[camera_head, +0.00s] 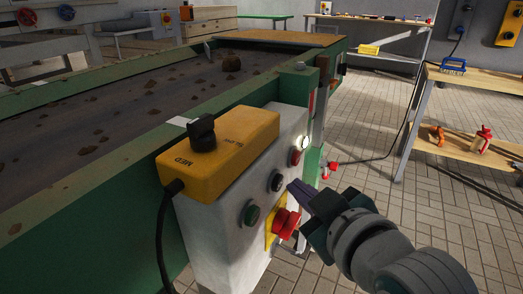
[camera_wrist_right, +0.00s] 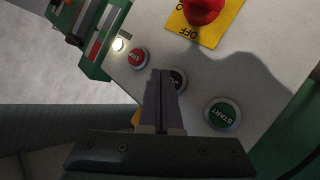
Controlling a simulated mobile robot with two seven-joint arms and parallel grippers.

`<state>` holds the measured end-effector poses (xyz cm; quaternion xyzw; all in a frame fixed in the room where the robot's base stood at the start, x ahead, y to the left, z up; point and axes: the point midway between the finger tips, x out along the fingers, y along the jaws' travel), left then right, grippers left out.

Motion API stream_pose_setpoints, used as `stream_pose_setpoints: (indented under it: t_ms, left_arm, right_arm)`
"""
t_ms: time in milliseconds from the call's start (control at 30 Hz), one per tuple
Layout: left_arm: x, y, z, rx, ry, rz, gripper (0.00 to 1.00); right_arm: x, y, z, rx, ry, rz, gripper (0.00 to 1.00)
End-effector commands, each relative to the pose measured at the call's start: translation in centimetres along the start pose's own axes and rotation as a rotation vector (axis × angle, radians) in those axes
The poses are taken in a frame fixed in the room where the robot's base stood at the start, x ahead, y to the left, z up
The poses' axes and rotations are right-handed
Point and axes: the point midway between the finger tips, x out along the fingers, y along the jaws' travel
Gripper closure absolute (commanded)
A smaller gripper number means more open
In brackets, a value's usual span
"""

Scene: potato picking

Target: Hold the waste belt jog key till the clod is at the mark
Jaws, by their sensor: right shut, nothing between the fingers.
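The grey-white control box (camera_head: 235,190) on the belt's side carries a black key (camera_head: 276,181) between a green START button (camera_head: 252,215) and a red button (camera_head: 295,156). My right gripper (camera_head: 292,187) is shut and empty, its fingertips at the black key. In the right wrist view the fingers (camera_wrist_right: 164,78) partly cover the black key (camera_wrist_right: 178,79); I cannot tell whether it is pressed. The largest brown clod (camera_head: 231,62) lies towards the belt's far end. A small white plate (camera_head: 180,122) sits on the belt's near rim; I cannot tell whether it is the mark. My left gripper is out of view.
A red stop knob (camera_head: 285,222) on a yellow plate sits close to the gripper. A white lamp (camera_head: 304,142) is lit. A yellow box (camera_head: 217,155) with a black knob tops the control box. Smaller clods dot the dark belt (camera_head: 130,115). Shelves (camera_head: 470,82) stand at right.

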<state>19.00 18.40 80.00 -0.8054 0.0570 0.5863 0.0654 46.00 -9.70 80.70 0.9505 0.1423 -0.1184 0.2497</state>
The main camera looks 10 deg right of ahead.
Motion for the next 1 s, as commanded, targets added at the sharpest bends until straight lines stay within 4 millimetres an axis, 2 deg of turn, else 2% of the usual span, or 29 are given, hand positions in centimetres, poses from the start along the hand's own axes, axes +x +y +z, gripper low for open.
stream_pose_setpoints:
  t_ms: [1000]
  left_arm:
    - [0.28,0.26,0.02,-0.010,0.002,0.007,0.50]
  right_arm:
    - [0.76,-0.52,-0.54,0.000,0.001,0.001,1.00]
